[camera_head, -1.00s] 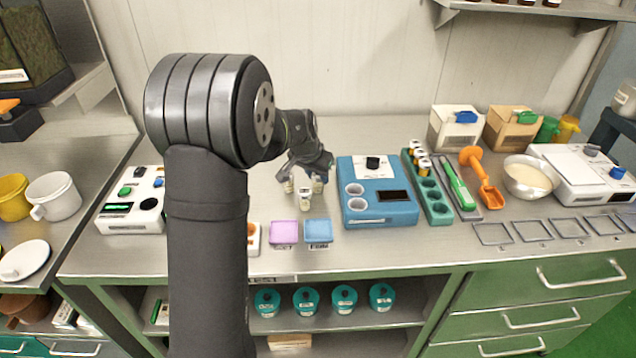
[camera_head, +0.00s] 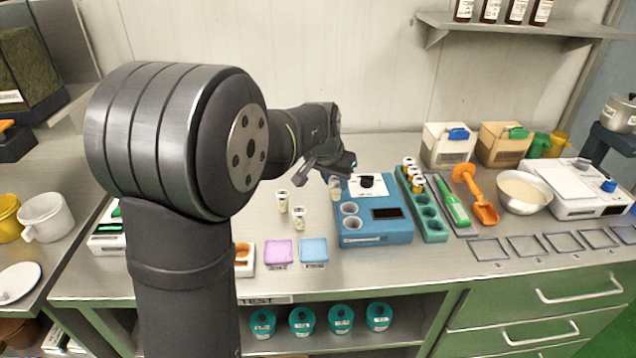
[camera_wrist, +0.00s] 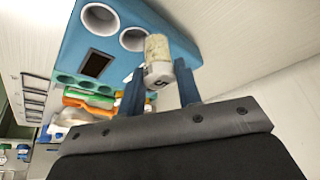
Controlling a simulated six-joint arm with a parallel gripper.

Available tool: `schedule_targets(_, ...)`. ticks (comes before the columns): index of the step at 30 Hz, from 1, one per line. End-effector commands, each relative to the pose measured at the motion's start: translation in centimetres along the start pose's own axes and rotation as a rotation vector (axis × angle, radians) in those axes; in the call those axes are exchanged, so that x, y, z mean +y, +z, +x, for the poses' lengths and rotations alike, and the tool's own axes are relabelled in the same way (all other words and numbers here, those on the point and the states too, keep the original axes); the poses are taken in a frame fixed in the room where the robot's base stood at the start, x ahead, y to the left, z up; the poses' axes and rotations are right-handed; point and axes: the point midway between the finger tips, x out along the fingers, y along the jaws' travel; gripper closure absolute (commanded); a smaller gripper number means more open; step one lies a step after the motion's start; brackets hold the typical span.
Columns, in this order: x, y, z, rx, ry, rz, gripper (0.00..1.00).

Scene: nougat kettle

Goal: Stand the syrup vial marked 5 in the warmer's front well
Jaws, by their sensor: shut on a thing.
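My gripper (camera_head: 335,176) is shut on a small pale vial (camera_head: 335,191), held at the left back side of the blue warmer (camera_head: 378,238). In the wrist view the vial (camera_wrist: 158,52) sits between my gripper's blue fingers (camera_wrist: 160,82), and its white end bears a dark mark that looks like a 5. The warmer has two round pale wells on its left part: the rear well (camera_head: 349,208) and the front well (camera_head: 351,224). Both look empty. Two other vials, one behind (camera_head: 283,201) and one nearer (camera_head: 299,218), stand on the counter to the left.
A green rack (camera_head: 430,222) with several capped vials stands right of the warmer. A purple block (camera_head: 278,251) and a blue block (camera_head: 314,250) lie at the counter's front edge. The warmer's black knob (camera_head: 366,181) stands up close to my gripper.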

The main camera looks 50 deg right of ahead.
Motion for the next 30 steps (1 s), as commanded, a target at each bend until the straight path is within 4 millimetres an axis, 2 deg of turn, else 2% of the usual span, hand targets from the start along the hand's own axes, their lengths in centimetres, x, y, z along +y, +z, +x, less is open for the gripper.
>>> schedule_targets(3, 2.0, -0.1, -1.3, 0.001, 0.000, 0.003, 0.91)
schedule_targets(8, 3.7, 0.0, -2.2, 0.000, 0.000, 0.002, 0.91)
schedule_targets(15, 6.5, 2.3, -2.0, -0.001, -0.001, 0.002, 0.91)
schedule_targets(20, 6.5, 2.8, -1.1, -0.002, -0.001, 0.000, 0.91)
schedule_targets(30, 6.5, 4.0, 2.1, -0.001, -0.002, 0.000, 0.91)
